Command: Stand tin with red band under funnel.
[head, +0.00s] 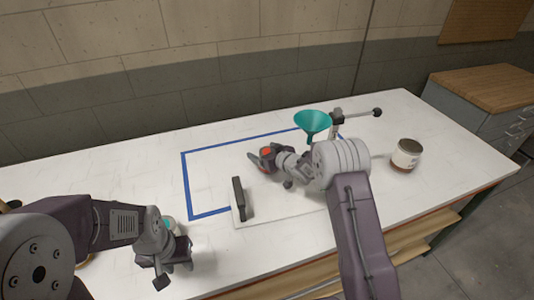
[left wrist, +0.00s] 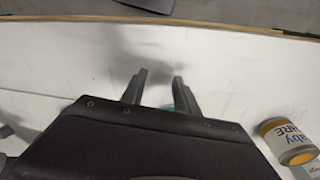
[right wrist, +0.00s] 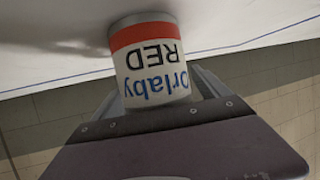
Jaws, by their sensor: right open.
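The tin with the red band (right wrist: 150,65) is in the right wrist view, its label reading "Orlaby RED" upside down. It is between the fingers of my open right gripper (head: 261,158), and its red top (head: 266,152) shows in the head view. The rest of it is mostly hidden there by the gripper. The teal funnel (head: 313,121) is on a stand to the right of and behind this gripper; the tin is not below it. My left gripper (head: 174,272) is open near the front left, its fingers apart in the left wrist view (left wrist: 161,90).
A tin with a dark red band (head: 406,155) stands at the right. A yellow-banded tin (left wrist: 288,142) is in the left wrist view. Blue tape (head: 184,180) outlines an area of the white table.

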